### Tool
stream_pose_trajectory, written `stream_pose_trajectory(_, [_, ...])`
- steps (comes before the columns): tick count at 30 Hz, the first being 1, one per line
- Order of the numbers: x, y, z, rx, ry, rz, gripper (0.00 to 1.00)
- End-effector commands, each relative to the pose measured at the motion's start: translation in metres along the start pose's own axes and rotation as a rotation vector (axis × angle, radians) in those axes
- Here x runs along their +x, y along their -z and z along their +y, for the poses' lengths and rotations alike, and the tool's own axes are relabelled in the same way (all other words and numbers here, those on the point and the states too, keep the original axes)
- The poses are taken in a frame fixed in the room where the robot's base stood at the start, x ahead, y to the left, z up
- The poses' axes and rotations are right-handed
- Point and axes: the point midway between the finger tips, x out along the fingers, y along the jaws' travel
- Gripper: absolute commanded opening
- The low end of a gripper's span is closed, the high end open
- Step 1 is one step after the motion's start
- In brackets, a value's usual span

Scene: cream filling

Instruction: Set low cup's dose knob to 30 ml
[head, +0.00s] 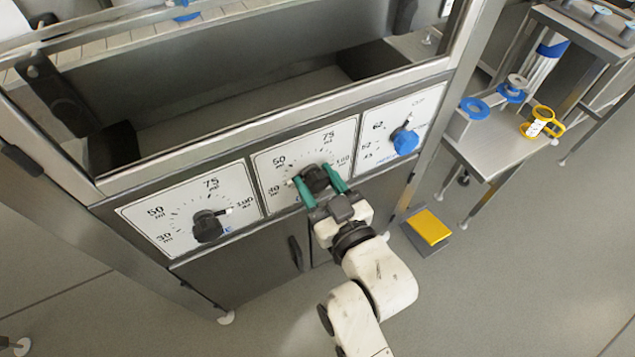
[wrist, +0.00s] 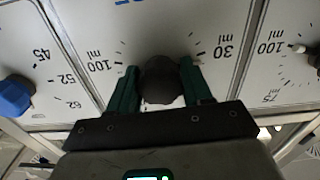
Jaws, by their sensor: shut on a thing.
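Three dial panels run along the machine front. My gripper (head: 323,186) has its green fingers closed on either side of the black knob (head: 315,177) of the middle dial (head: 263,168). In the wrist view this knob (wrist: 160,80) sits between the two fingertips, with 30 ml and 100 ml marks on either side. In the head view a small pale mark shows just left of the knob, on the side of the lower marks; its exact reading is unclear. The panel's name is hidden by my gripper, so I cannot tell which cup it belongs to.
The left dial has a black knob (head: 207,226) with a white pointer towards 100 ml. The right dial has a blue knob (head: 405,142). A yellow pedal (head: 429,227) is on the floor. A side table (head: 497,150) at right holds blue rings and a yellow ring-shaped item (head: 541,122).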

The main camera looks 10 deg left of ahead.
Motion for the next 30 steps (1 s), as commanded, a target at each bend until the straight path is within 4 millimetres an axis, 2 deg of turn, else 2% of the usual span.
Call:
stream_pose_trajectory(1, [-0.0007,-0.0059,-0.0011,-0.028,0.003,-0.011,0.19])
stream_pose_trajectory(12, [-0.0009,-0.0066,-0.0002,-0.177,0.003,-0.014,0.19])
stream_pose_trajectory(28, [-0.0012,-0.0076,0.0002,-0.198,0.003,-0.017,0.19])
stream_pose_trajectory(29, [-0.0012,-0.0077,0.0002,-0.198,0.003,-0.017,0.50])
stream_pose_trajectory(30, [-0.0012,-0.0076,0.0002,-0.198,0.003,-0.017,0.54])
